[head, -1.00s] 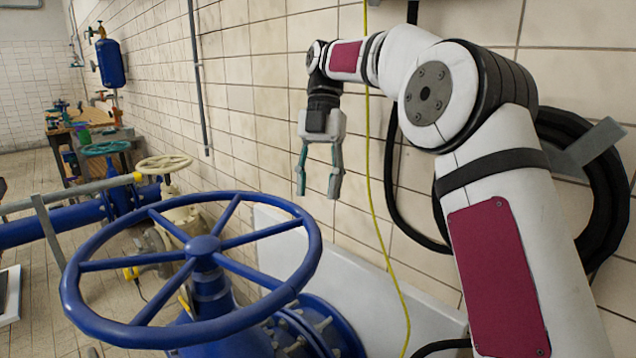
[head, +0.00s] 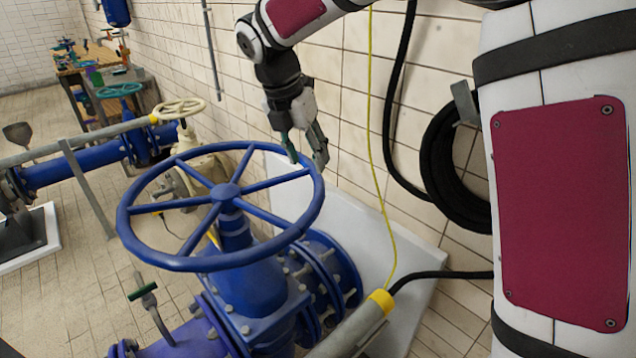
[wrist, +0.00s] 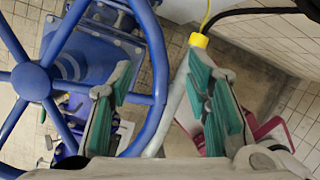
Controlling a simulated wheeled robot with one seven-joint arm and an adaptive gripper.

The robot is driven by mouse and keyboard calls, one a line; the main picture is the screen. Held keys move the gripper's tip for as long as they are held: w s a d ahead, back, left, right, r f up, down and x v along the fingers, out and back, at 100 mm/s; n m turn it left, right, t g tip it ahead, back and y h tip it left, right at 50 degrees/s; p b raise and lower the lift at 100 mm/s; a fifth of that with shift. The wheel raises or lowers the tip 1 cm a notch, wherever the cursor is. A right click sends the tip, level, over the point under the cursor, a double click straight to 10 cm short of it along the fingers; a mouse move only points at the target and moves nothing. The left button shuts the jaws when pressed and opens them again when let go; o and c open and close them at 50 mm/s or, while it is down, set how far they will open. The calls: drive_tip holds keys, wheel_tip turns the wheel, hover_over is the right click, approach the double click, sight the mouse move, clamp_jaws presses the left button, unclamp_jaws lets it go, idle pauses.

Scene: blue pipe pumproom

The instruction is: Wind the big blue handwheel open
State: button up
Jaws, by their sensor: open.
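The big blue handwheel (head: 227,192) has several spokes and a round hub, and sits on top of a blue valve body (head: 250,290). My gripper (head: 306,160) is open, pointing down at the wheel's right rear rim in the head view. I cannot tell whether a finger touches the rim.
A yellow cable (head: 375,150) hangs there beside a coiled black hose (head: 455,165). A cream handwheel (head: 178,108) and a teal one (head: 120,90) are behind. A grey pipe with a yellow collar (head: 381,300) lies low right.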

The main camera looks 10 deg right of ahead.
sight(315, 198)
drive_tip(key=shift+n+t, duration=0.4)
drive_tip(key=shift+t, duration=0.5)
drive_tip(key=x, duration=0.4)
drive_tip(key=s+p+x, duration=0.1)
drive_tip(key=x, duration=0.3)
drive_tip(key=s+a+f+p+x, duration=0.1)
drive_tip(key=x, duration=0.2)
drive_tip(key=shift+s+f, duration=0.1)
drive_tip(key=shift+f, duration=0.3)
drive_tip(key=shift+c, duration=0.5)
clamp_jaws()
